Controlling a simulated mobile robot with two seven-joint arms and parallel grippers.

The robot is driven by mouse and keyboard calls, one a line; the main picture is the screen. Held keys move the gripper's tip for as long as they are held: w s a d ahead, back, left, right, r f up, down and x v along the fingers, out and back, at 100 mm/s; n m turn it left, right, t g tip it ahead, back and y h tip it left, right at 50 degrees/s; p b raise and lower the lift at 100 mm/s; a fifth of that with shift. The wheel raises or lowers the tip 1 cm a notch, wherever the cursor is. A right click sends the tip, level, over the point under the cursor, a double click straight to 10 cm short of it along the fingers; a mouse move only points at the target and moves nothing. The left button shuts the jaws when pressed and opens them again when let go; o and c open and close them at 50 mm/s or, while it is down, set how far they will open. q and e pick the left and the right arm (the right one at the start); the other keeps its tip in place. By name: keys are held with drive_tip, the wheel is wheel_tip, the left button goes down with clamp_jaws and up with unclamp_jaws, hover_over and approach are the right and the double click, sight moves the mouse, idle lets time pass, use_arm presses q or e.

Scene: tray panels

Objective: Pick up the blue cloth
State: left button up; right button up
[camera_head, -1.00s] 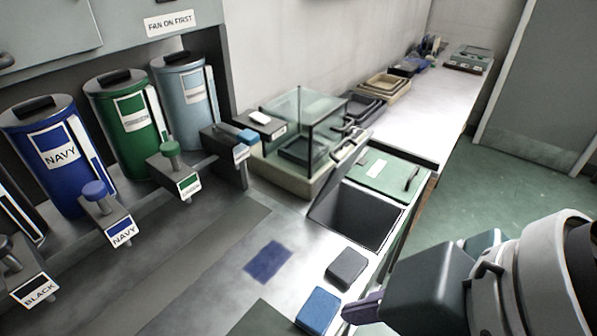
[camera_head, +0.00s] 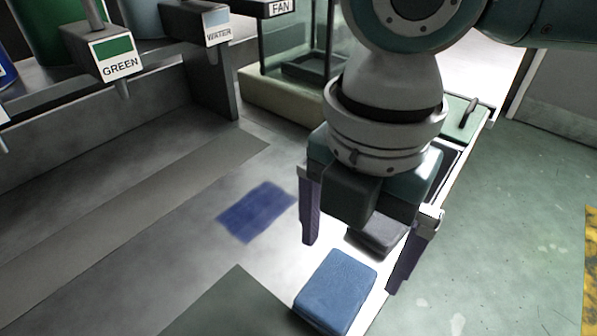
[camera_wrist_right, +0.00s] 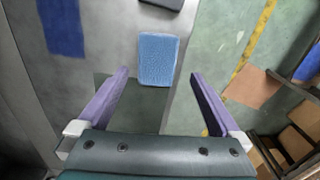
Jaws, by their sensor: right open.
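The blue cloth (camera_head: 335,290) is a thick, folded, rounded block lying on the metal counter near its right edge. It also shows in the right wrist view (camera_wrist_right: 158,60), between and beyond the fingertips. My right gripper (camera_head: 349,267) points down above the cloth, with its two purple fingers wide apart and nothing between them. In the right wrist view its fingers (camera_wrist_right: 161,74) frame the near end of the cloth without visible contact. My left gripper is not in view.
A dark grey folded block (camera_head: 378,236) lies just behind the cloth, partly hidden by my gripper. A flat navy patch (camera_head: 257,212) is on the counter to the left. A dark green panel (camera_head: 235,305) lies in front. Glass case (camera_head: 290,50) and dispensers stand behind.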

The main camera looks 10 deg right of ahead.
sight(338, 285)
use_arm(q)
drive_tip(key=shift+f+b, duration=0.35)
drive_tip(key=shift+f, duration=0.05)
use_arm(e)
drive_tip(key=f, duration=0.6)
drive_tip(key=shift+a+f, duration=0.15)
drive_tip(key=shift+a, duration=0.2)
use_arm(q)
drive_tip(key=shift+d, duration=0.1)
use_arm(e)
drive_tip(key=c, duration=1.2)
drive_tip(key=shift+o, duration=0.2)
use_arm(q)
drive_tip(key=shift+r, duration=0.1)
use_arm(e)
drive_tip(key=shift+r, duration=0.4)
use_arm(q)
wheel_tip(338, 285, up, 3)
drive_tip(key=p, duration=0.2)
drive_tip(key=shift+p, duration=0.4)
use_arm(e)
wheel_tip(338, 285, up, 19)
drive_tip(key=shift+r, duration=0.2)
